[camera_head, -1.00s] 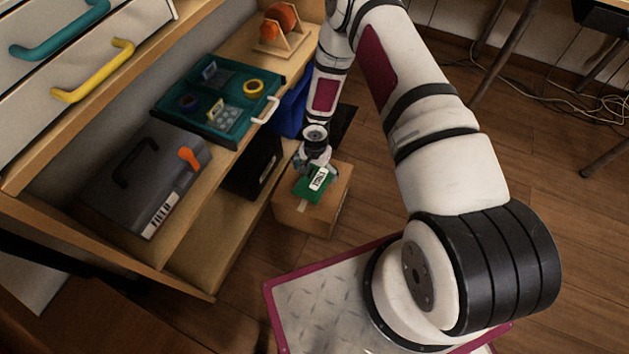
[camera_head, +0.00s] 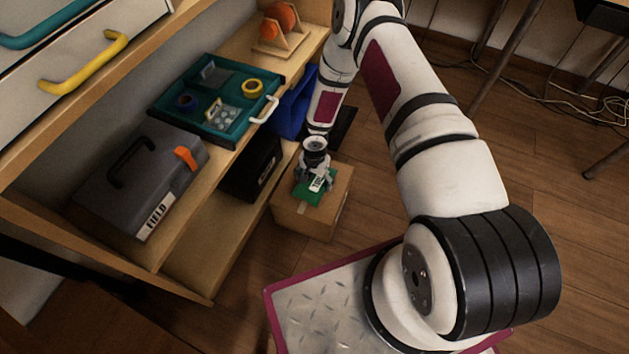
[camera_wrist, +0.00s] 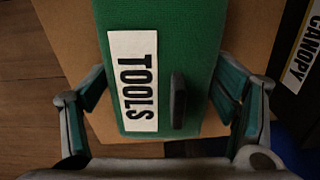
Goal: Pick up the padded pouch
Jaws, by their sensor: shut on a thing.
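The padded pouch appears to be the green block-like pouch with a white TOOLS label (camera_wrist: 192,45). It sits at the top of a cardboard box (camera_head: 300,222) in the head view, where the pouch (camera_head: 308,198) is partly covered by my gripper (camera_head: 315,181). In the wrist view my gripper (camera_wrist: 155,105) has one finger on each side of the pouch and is shut on it. A small dark tab stands on the pouch beside the label. I cannot tell whether the pouch still touches the box.
The shelf unit on the left holds a grey toolbox (camera_head: 118,192), a teal tray (camera_head: 228,128) and a wooden stand with orange rolls (camera_head: 281,38). A black case (camera_head: 252,168) and a blue item (camera_head: 293,108) stand close left of the box.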

